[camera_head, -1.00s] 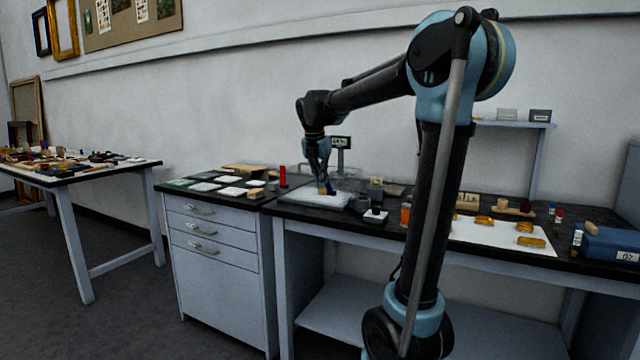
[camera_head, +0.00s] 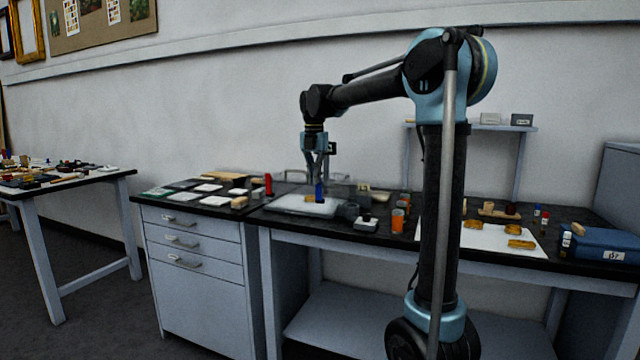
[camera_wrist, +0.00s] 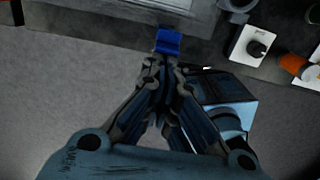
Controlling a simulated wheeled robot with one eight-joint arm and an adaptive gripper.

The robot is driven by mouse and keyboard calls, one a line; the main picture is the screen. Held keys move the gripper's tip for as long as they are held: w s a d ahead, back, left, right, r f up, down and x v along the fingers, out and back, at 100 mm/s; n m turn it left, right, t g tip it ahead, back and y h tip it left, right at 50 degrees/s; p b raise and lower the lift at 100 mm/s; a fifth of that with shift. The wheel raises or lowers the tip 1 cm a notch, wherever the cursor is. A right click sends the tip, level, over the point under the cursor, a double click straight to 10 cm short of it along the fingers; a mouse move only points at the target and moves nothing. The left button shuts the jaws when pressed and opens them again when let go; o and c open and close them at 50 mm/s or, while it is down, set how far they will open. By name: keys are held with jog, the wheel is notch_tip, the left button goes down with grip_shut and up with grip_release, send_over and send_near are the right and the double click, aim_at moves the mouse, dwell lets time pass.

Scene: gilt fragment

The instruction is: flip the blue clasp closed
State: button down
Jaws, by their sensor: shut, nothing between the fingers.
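The blue clasp (camera_wrist: 168,42) shows in the wrist view as a small blue tab at the edge of a pale, grey-framed tray (camera_wrist: 130,12). In the head view a blue upright piece (camera_head: 320,192), probably the same clasp, stands at the tray (camera_head: 288,206). My gripper (camera_wrist: 162,65) is shut and empty, its tips just short of the clasp in the wrist view. In the head view my gripper (camera_head: 319,177) points down over the tray, close above the blue piece. I cannot tell whether the tips touch it, or the clasp's exact angle.
A small white block with a black knob (camera_head: 366,224) and an orange jar (camera_head: 398,220) stand right of the tray. A white sheet with gilt pieces (camera_head: 480,238) lies farther right. A drawer cabinet (camera_head: 205,260) stands left. Floor shows in front of the table.

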jog(key=shift+r, duration=0.15)
jog(key=shift+r, duration=0.65)
notch_tip(320, 180, up, 9)
jog(key=shift+s+r, duration=0.2)
jog(key=shift+s, duration=0.1)
dwell(0.7)
